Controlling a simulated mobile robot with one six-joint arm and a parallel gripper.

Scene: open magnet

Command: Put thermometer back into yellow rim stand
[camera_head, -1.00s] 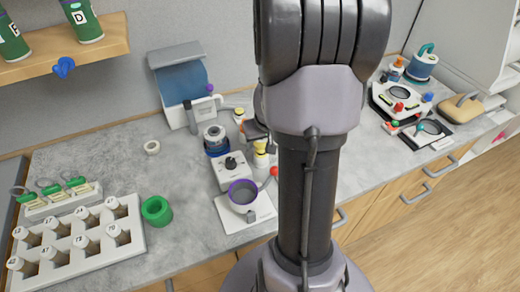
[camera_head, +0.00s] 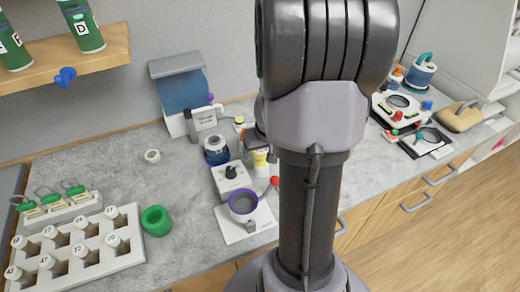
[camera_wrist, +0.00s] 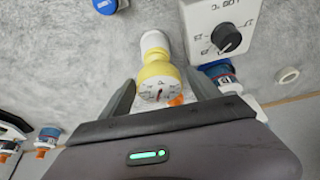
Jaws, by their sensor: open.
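A yellow-collared piece with a round white dial face (camera_wrist: 158,88) stands between the fingers of my gripper (camera_wrist: 162,98) in the wrist view. A white cylindrical part (camera_wrist: 154,42) extends from the yellow collar. I take the dial piece for the thermometer, but cannot tell whether the yellow belongs to it or to its stand. In the head view the yellow and white piece (camera_head: 261,158) is beside my arm, with my gripper above it, partly hidden. My gripper is open, with a finger on each side of the dial; contact is not clear.
A white box with a black knob (camera_wrist: 226,38) and a blue-banded jar (camera_wrist: 222,74) stand close beside my gripper. A purple-rimmed pot (camera_head: 243,203) sits on a white plate in front. Another yellow-topped white item (camera_head: 239,121) stands behind.

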